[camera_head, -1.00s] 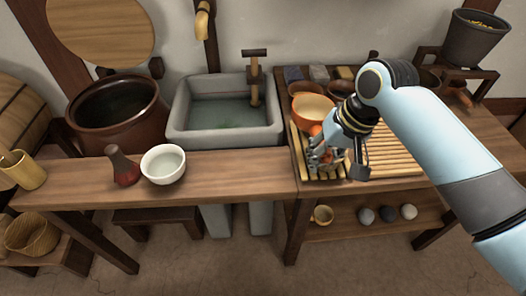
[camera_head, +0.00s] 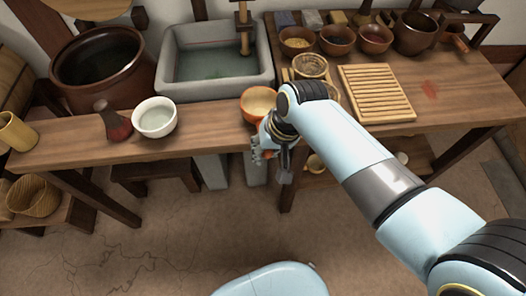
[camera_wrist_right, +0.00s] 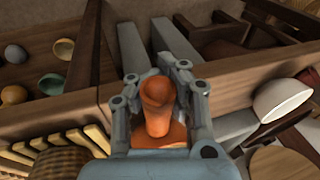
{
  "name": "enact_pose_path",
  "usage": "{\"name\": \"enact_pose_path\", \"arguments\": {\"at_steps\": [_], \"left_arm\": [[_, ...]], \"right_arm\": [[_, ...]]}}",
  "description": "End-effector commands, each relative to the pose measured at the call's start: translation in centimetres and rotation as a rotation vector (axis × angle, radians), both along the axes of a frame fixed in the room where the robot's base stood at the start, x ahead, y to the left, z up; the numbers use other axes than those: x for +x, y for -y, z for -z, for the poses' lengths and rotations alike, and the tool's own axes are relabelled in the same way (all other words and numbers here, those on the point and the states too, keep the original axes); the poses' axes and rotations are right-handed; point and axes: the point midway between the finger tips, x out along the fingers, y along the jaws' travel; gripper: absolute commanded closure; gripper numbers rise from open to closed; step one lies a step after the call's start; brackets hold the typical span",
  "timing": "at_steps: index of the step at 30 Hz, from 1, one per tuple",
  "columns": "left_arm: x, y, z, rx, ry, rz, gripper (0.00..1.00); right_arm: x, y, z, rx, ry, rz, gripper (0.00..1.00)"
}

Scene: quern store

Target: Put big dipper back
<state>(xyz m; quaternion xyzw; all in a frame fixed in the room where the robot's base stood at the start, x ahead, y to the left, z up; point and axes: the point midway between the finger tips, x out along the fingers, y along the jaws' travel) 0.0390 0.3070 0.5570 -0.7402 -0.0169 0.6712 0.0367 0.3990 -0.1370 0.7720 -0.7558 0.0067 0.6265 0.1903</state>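The big dipper (camera_head: 258,105) is orange outside with a pale inside, and its bowl is at the plank's right end in the head view. My right gripper (camera_head: 272,155) is at the near edge of the plank, just in front of the dipper bowl. In the right wrist view, its fingers (camera_wrist_right: 155,82) are shut around the orange dipper handle (camera_wrist_right: 155,100). The handle widens downward toward the bowl, which is mostly hidden there. In the head view the gripper and wrist hide the handle. My left gripper is not in view.
A stone sink (camera_head: 216,95) with water stands behind the plank. A brown jar (camera_head: 105,98) is to its left. A white bowl (camera_head: 155,118) and a red-bottomed brush (camera_head: 114,124) are on the plank. A slatted rack (camera_head: 376,93) and several bowls fill the right table.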

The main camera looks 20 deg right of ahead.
Motion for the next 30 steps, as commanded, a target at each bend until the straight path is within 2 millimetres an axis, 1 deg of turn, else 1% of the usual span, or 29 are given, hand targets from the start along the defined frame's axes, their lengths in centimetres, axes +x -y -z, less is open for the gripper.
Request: {"name": "enact_pose_path", "arguments": {"at_steps": [2,11,14,19,26,30], "left_arm": [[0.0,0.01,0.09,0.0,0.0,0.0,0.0],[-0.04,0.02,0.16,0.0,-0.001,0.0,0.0],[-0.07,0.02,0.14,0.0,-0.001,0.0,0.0],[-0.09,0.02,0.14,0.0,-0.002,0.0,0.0],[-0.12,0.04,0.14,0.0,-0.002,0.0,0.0],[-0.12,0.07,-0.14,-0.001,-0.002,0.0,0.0]], "right_arm": [[0.1,0.02,0.38,0.0,0.003,0.001,1.0],[0.06,0.02,0.59,0.0,0.002,0.0,1.0],[0.02,0.02,0.6,0.001,0.001,0.0,0.9],[0.03,0.02,0.59,0.001,0.001,0.0,0.67],[0.03,0.02,0.57,0.001,0.001,0.0,0.67],[-0.08,0.15,-0.24,0.0,0.002,0.0,0.67]]}}
